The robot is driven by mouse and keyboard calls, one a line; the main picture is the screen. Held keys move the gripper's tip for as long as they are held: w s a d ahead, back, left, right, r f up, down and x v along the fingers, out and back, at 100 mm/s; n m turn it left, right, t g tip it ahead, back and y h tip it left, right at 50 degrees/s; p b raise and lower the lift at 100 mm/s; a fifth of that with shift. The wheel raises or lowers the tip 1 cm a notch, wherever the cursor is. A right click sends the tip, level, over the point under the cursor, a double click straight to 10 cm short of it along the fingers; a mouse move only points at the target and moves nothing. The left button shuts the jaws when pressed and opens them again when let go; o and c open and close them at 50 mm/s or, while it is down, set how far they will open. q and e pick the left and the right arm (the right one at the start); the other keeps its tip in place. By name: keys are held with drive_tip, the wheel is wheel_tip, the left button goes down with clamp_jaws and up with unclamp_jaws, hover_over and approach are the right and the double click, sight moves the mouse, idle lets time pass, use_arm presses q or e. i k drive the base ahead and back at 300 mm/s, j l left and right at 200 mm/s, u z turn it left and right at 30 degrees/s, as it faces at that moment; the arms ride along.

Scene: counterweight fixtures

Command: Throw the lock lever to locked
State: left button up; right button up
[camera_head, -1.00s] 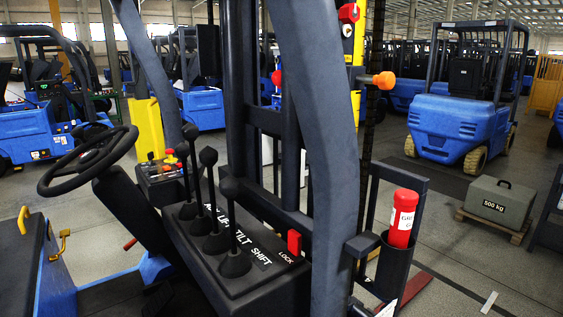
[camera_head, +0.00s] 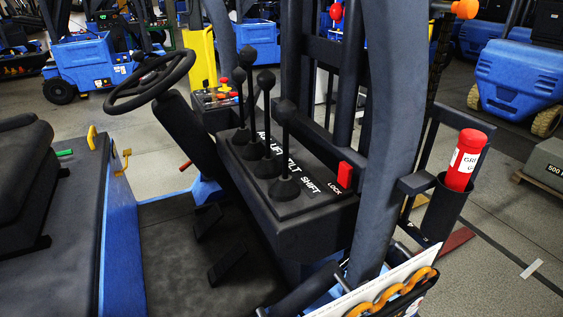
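The red lock lever (camera_head: 345,175) sits at the right end of the black control console (camera_head: 300,226), beside the white word LOCK. It looks like a small upright red block. Which position it is in I cannot tell. Several black levers with round knobs, one of them the shift lever (camera_head: 285,150), stand to its left on the same console. A dark blue-grey post (camera_head: 392,130) rises just right of the red lever. Neither of my grippers shows in the head view.
A red canister (camera_head: 465,160) stands in a black holder (camera_head: 445,212) right of the post. A steering wheel (camera_head: 150,80) and seat (camera_head: 22,185) are at left. The footwell floor (camera_head: 170,240) is open. Blue forklifts (camera_head: 520,60) stand behind.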

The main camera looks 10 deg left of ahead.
sight(346, 170)
drive_tip(key=i+l+u, duration=0.15)
drive_tip(key=l+u, duration=0.35)
drive_tip(key=l, duration=0.4)
drive_tip(key=l+u, duration=0.5)
drive_tip(key=l, duration=0.4)
